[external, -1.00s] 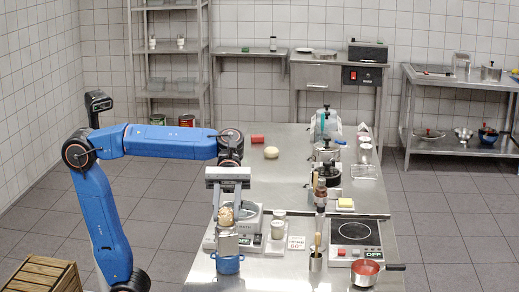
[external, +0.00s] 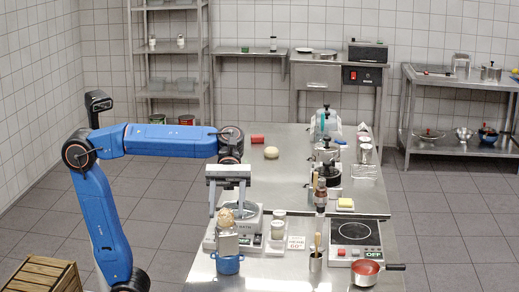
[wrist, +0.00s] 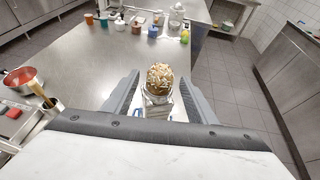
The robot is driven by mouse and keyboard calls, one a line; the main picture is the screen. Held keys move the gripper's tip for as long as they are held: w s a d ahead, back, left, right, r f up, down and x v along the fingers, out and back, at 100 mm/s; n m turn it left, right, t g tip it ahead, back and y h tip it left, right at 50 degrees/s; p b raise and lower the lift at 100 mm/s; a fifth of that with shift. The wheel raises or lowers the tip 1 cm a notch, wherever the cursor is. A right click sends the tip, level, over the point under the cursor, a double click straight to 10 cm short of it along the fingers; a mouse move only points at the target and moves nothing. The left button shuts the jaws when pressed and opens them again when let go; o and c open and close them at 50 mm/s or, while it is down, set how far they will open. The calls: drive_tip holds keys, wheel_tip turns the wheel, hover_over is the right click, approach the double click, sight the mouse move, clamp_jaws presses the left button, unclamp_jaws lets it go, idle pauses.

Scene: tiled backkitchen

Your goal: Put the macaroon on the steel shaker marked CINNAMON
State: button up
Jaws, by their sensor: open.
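The macaroon (external: 226,217), a tan, rough lump with pale flecks, rests on top of the steel shaker (external: 228,243). In the wrist view the macaroon (wrist: 159,77) shows between my fingers with the shaker's pale metal (wrist: 157,108) below it. I cannot read the shaker's marking. My gripper (external: 228,200) is open just above the macaroon, fingers pointing down. In the wrist view a gap shows between the macaroon and each finger of my gripper (wrist: 159,92).
A blue mug (external: 228,265) stands right in front of the shaker. A scale (external: 252,222) and a small jar (external: 278,229) stand close by to the right. A utensil pot (external: 315,261), a hot plate (external: 355,232) and a red-filled pan (external: 365,272) are further right.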

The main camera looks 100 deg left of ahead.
drive_tip(key=v, duration=1)
drive_tip(key=shift+a+r, duration=0.2)
drive_tip(key=shift+a, duration=0.15)
drive_tip(key=shift+s, duration=0.1)
drive_tip(key=s+a+f+m+y, duration=0.1)
drive_tip(key=s+f+m+y, duration=0.3)
drive_tip(key=s+f, duration=0.45)
drive_tip(key=s+a+f+m+y, duration=0.1)
drive_tip(key=s+f+m+y, duration=0.4)
drive_tip(key=f, duration=0.6)
drive_tip(key=s+a+f+m+t+y, duration=0.1)
drive_tip(key=s+a+f+m+y, duration=0.1)
drive_tip(key=f+m, duration=0.3)
drive_tip(key=s+a+f+m+t+y, duration=0.2)
drive_tip(key=s+a+f+m, duration=0.1)
drive_tip(key=f, duration=0.9)
drive_tip(key=shift+a+f+m, duration=0.25)
drive_tip(key=shift+a+m, duration=0.4)
drive_tip(key=shift+m, duration=0.45)
